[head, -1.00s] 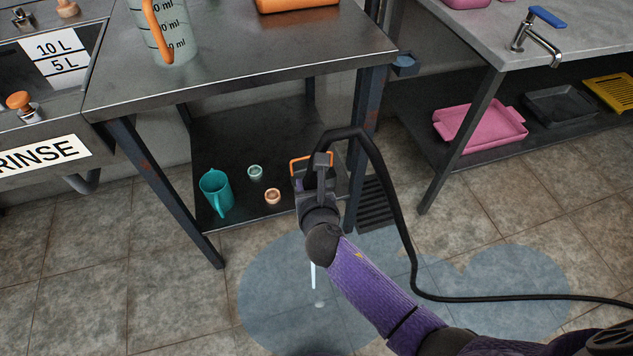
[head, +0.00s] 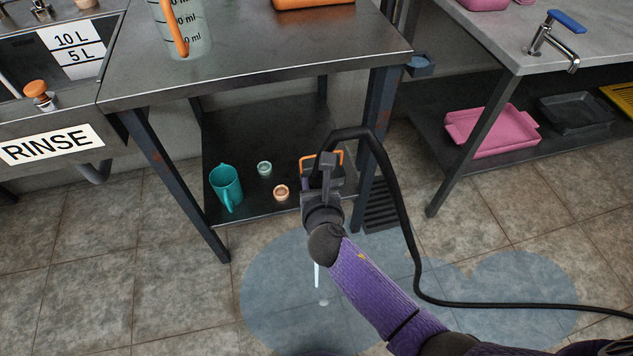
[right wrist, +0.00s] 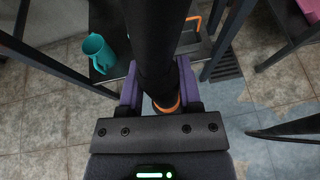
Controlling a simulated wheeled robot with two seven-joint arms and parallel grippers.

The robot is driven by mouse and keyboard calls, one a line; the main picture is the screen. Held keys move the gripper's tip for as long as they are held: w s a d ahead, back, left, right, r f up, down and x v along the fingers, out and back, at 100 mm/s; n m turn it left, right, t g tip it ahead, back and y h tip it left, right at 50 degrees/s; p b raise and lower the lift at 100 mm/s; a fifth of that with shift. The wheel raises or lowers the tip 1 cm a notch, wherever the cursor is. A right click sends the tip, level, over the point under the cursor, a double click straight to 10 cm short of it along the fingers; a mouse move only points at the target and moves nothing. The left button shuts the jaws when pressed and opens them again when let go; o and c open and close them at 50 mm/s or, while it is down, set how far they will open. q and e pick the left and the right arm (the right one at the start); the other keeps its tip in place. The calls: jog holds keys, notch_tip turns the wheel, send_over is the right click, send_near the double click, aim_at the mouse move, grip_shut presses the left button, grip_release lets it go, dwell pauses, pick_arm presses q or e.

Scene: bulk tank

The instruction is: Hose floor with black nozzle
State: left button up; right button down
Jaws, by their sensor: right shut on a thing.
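A thin pale water jet (head: 317,275) falls below the gripper onto the tiled floor (head: 90,270). A blue-grey wet patch (head: 270,300) spreads under my arm and to the right; the arm hides part of it. The black hose (head: 410,240) loops from the nozzle to the floor. My left gripper is not in view.
A steel table (head: 255,60) stands just behind the nozzle. Its lower shelf holds a teal jug (head: 226,187) and two small cups. A floor drain (head: 381,213) lies beside its right leg. A sink bench with a pink tray (head: 490,130) stands right. Open floor lies left.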

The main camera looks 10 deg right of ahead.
pick_arm(q)
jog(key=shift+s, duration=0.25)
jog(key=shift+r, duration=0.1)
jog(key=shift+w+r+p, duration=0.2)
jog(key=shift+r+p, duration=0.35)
jog(key=shift+p, duration=0.05)
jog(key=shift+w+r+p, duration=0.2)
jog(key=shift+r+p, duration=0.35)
jog(key=shift+p, duration=0.05)
pick_arm(e)
jog(key=s, duration=0.8)
jog(key=shift+s+d, duration=0.15)
jog(key=shift+s, duration=0.2)
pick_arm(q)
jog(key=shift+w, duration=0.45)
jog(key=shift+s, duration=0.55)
